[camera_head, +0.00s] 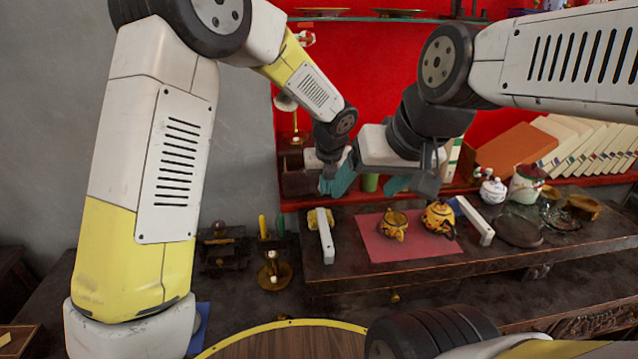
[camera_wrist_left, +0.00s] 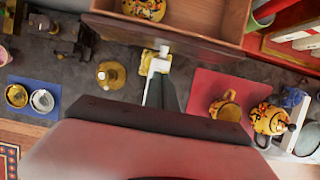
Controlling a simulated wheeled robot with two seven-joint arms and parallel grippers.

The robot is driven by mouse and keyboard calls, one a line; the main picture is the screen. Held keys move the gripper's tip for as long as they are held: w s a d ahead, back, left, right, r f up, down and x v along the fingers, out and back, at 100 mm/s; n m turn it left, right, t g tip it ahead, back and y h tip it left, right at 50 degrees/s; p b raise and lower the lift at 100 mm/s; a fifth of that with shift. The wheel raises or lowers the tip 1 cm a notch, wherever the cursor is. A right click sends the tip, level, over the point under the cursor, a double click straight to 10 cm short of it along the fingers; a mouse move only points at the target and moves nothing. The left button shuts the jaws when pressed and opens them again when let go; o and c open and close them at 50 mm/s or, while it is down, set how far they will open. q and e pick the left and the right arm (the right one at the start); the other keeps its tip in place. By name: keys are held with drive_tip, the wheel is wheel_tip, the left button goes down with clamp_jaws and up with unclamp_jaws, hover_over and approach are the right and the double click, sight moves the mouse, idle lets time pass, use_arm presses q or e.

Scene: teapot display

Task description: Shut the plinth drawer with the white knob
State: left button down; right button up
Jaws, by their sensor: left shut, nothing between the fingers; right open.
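In the left wrist view an open brown drawer (camera_wrist_left: 200,13) juts in from the top, with a yellow patterned piece (camera_wrist_left: 145,8) inside. Its white knob (camera_wrist_left: 164,49) stands out from the middle of the drawer front. In the head view the dark brown drawer or plinth (camera_head: 298,183) is partly hidden behind my left gripper. My left gripper (camera_head: 340,178) is shut and empty. Its dark teal tips (camera_wrist_left: 172,97) show just below the knob in the wrist view; whether they touch it I cannot tell. My right gripper (camera_head: 410,182) is open, to the right of the left one.
A pink mat (camera_head: 380,251) holds a yellow patterned cup (camera_head: 393,226) and teapot (camera_head: 438,217). White bars (camera_head: 326,243) flank the mat. White pots (camera_head: 493,190), glass dishes and books (camera_head: 590,150) stand at the right. A brass candlestick (camera_head: 272,273) stands lower left.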

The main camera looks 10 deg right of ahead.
use_arm(q)
drive_tip(key=w, duration=0.9)
drive_tip(key=shift+w, duration=0.4)
drive_tip(key=shift+w+a+r, duration=0.1)
drive_tip(key=shift+w, duration=0.15)
